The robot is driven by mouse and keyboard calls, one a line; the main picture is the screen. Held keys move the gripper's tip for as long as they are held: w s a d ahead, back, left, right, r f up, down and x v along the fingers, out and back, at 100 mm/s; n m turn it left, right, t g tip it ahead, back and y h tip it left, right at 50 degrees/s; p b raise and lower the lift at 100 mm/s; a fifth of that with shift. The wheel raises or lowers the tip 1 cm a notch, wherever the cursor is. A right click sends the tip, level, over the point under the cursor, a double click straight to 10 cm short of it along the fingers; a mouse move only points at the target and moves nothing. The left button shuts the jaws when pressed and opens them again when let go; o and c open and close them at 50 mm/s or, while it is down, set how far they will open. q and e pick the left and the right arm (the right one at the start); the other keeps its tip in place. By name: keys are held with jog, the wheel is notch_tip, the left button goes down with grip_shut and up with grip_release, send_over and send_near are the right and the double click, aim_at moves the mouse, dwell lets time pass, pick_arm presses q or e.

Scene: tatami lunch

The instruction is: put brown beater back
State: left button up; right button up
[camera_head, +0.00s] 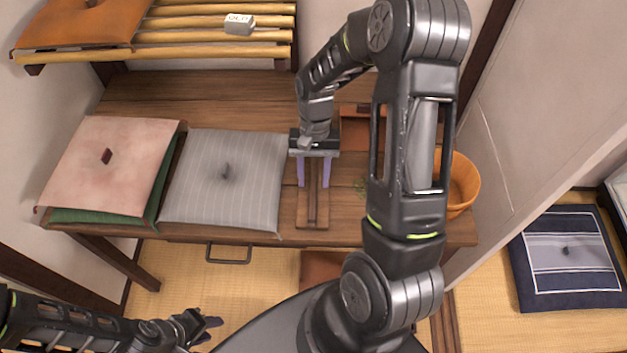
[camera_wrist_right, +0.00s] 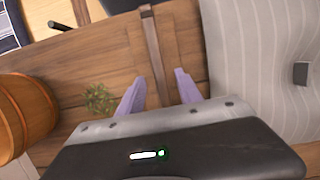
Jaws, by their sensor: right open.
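A long thin brown strip, which looks like the brown beater (camera_head: 313,204), lies on the wooden bench right of the grey striped cushion. It also shows in the right wrist view (camera_wrist_right: 151,50). My right gripper (camera_head: 313,184) points down above it, open, with its two lilac fingers on either side of the strip. The right wrist view shows the fingers (camera_wrist_right: 160,90) apart, with the strip running between them. I cannot tell whether they touch it. My left gripper (camera_head: 211,329) is low at the left, away from the bench, with its fingers apart.
A grey striped cushion (camera_head: 227,175) and a pink cushion (camera_head: 105,160) lie left on the bench (camera_head: 250,95). A wooden bucket (camera_head: 460,184), a green sprig (camera_head: 361,187) and a reddish-brown tray (camera_head: 355,130) are right. A slatted shelf (camera_head: 180,38) is at the back.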

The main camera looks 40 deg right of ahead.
jog(key=v, duration=0.6)
jog(key=shift+f, duration=0.1)
dwell(0.4)
